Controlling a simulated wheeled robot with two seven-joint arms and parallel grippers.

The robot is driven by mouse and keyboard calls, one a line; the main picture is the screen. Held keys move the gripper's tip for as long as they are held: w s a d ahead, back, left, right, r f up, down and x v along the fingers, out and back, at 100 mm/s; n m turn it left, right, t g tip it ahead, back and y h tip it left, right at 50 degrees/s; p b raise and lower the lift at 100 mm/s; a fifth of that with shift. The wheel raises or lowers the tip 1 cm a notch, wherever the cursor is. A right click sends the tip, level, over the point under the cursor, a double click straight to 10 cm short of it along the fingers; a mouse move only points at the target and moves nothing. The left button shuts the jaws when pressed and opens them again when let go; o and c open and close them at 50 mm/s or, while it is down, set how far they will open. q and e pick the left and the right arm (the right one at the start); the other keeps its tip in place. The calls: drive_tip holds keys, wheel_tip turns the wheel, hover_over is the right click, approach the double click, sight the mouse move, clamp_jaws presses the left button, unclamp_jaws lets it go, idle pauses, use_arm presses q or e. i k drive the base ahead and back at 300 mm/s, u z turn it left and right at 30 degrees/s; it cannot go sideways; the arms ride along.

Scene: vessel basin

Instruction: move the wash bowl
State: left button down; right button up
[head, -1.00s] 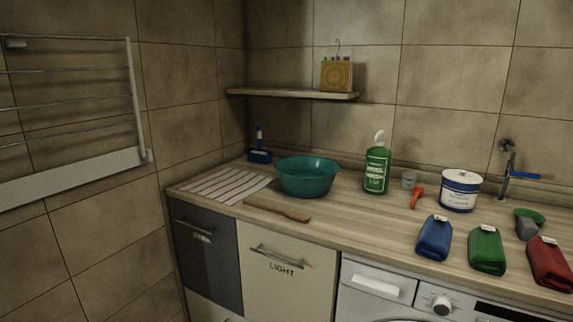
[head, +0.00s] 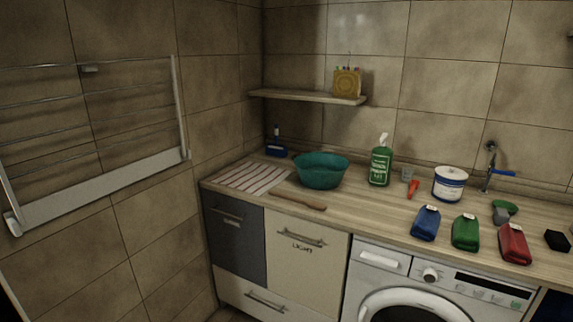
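The teal wash bowl (head: 321,171) stands upright on the wooden counter, to the right of a striped cloth (head: 248,176). Its inside looks empty from here, though the bottom is partly hidden by the near wall. A long wooden-handled tool (head: 299,199) lies on the counter in front of it. Neither of my grippers shows in the head view.
A green bottle (head: 381,163) stands to the right of the bowl, then a white and blue tub (head: 450,183). Blue (head: 426,222), green (head: 465,232) and red (head: 514,243) packs lie near the counter's front edge. A shelf (head: 308,96) hangs above.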

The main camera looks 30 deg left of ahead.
sight(317, 171)
drive_tip(key=u, duration=0.75)
drive_tip(key=i, duration=0.5)
drive_tip(key=u, duration=0.9)
drive_tip(key=i, duration=0.9)
drive_tip(key=z, duration=0.75)
drive_tip(key=i, duration=0.8)
drive_tip(key=z, duration=0.85)
